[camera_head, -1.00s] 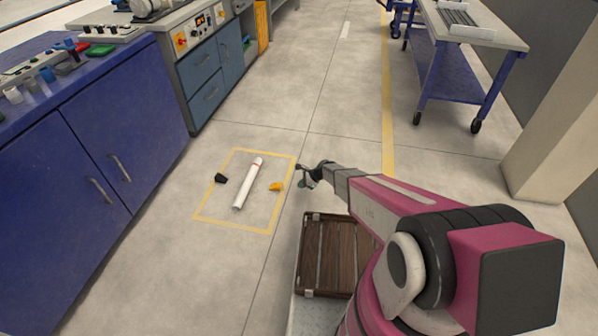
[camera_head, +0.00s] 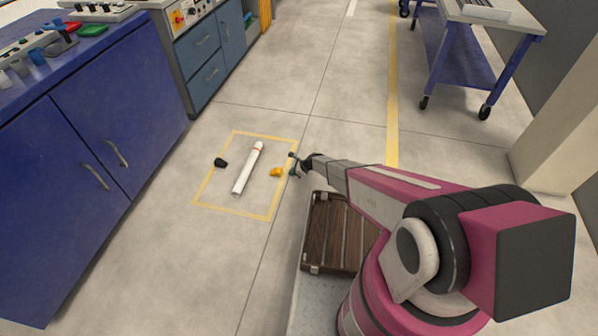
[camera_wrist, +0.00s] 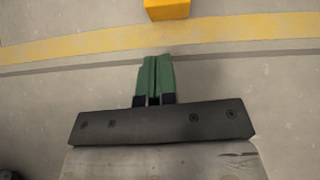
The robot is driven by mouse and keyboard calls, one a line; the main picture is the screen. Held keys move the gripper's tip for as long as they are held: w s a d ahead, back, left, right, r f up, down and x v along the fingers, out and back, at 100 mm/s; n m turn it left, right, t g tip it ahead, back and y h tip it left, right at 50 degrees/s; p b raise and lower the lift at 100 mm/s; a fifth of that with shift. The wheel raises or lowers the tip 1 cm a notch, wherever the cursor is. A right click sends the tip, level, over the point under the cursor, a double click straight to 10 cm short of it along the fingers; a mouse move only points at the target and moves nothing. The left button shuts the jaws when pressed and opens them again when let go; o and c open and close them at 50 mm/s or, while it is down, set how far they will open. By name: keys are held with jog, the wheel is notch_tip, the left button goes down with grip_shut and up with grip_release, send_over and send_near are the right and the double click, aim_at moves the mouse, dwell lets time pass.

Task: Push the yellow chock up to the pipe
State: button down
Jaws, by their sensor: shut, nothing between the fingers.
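The white pipe (camera_head: 248,168) with a red band near its far end lies on the floor inside a yellow taped rectangle. The yellow chock (camera_head: 276,172) lies to the right of the pipe, apart from it, with a gap of bare floor between. It also shows at the top edge of the wrist view (camera_wrist: 167,9), partly cut off. My gripper (camera_head: 292,165) is just right of the chock, near the tape's right side. In the wrist view its green fingers (camera_wrist: 155,58) are shut together and empty, pointing at the chock without touching it.
A black chock (camera_head: 220,162) lies left of the pipe. The yellow tape line (camera_wrist: 230,30) crosses the floor between my fingers and the chock. A blue cabinet (camera_head: 120,110) stands at left, a blue wheeled table (camera_head: 455,60) at upper right. A slatted wooden rack (camera_head: 335,235) is near my base.

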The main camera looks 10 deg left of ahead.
aim_at(274, 173)
jog(key=shift+a+f, duration=0.1)
jog(key=shift+a, duration=2.1)
jog(key=a, duration=1.1)
jog(key=shift+a, duration=0.25)
jog(key=shift+d, duration=0.1)
jog(key=d, duration=0.4)
jog(key=shift+d, duration=0.3)
jog(key=s+d+r+n+h, duration=0.1)
jog(key=s+d+r+n, duration=0.15)
jog(key=d+r, duration=0.75)
jog(key=s+d+r+n+h, duration=0.15)
jog(key=d+r+n, duration=0.25)
jog(key=d+r, duration=0.55)
jog(key=s+d+r+n+h, duration=0.1)
jog(key=s+d+r+n, duration=0.2)
jog(key=d+r, duration=0.7)
jog(key=s+d+r+n+h, duration=0.2)
jog(key=s+d+r+n, duration=0.2)
jog(key=s+d+r, duration=0.4)
jog(key=s+d+r+n+h, duration=0.3)
jog(key=s+d+r, duration=0.5)
jog(key=d+r, duration=0.5)
jog(key=shift+s+d+r+n, duration=0.3)
jog(key=shift+r+n, duration=0.45)
jog(key=shift+r, duration=0.2)
